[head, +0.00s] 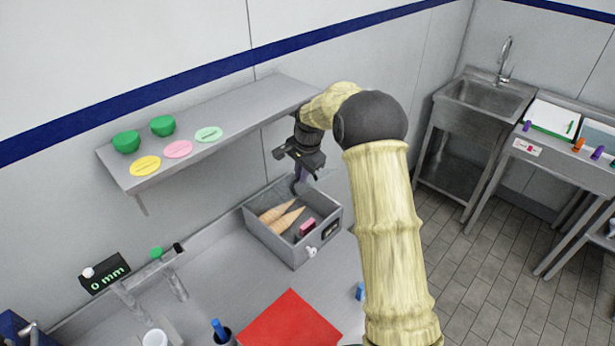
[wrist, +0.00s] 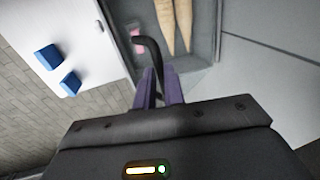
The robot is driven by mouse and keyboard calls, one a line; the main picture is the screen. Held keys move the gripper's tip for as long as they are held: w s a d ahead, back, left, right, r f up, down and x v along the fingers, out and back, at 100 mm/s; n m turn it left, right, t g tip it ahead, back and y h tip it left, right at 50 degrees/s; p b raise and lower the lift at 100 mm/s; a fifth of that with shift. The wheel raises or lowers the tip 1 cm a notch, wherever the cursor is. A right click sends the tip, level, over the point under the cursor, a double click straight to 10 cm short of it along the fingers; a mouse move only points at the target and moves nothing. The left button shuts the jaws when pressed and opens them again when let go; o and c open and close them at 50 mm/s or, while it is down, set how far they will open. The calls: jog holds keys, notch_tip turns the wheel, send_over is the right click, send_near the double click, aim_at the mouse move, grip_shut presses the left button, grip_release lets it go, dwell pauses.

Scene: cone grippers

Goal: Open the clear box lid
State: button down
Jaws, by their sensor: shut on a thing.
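The grey box (head: 318,247) stands on the counter against the wall, and its inside shows from above. The clear lid is hard to make out; I cannot tell its exact angle. A dark curved handle (wrist: 152,47) shows in the wrist view, running down between the purple fingers. My gripper (head: 300,178) is above the back right part of the box, and its fingertips (wrist: 160,88) are shut on this handle. Two tan cones (head: 285,220) and a pink block (head: 308,227) lie in the box. They also show in part in the wrist view.
A wall shelf (head: 230,122) with green bowls and coloured discs is at the left, close to my arm. A red mat (head: 290,332) lies on the counter before the box. Blue blocks (wrist: 48,57) show in the wrist view. A sink (head: 490,98) stands at the right.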

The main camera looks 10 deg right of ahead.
jog(key=shift+w+a+f, duration=0.1)
jog(key=shift+a+f, duration=0.2)
jog(key=shift+a, duration=0.25)
jog(key=c, duration=1.8)
grip_release()
jog(key=shift+c, duration=0.2)
jog(key=o, duration=0.4)
jog(key=shift+w+a+f, duration=0.15)
jog(key=shift+w+f, duration=0.05)
jog(key=shift+w, duration=0.05)
jog(key=shift+c, duration=0.2)
jog(key=shift+w+f, duration=0.1)
jog(key=shift+w, duration=0.1)
jog(key=shift+s+d+r, duration=0.2)
jog(key=shift+d+r, duration=0.05)
jog(key=shift+d, duration=0.1)
jog(key=shift+w+r, duration=0.1)
jog(key=shift+r, duration=0.25)
jog(key=b+v, duration=0.3)
jog(key=v, duration=1.3)
jog(key=shift+r, duration=0.4)
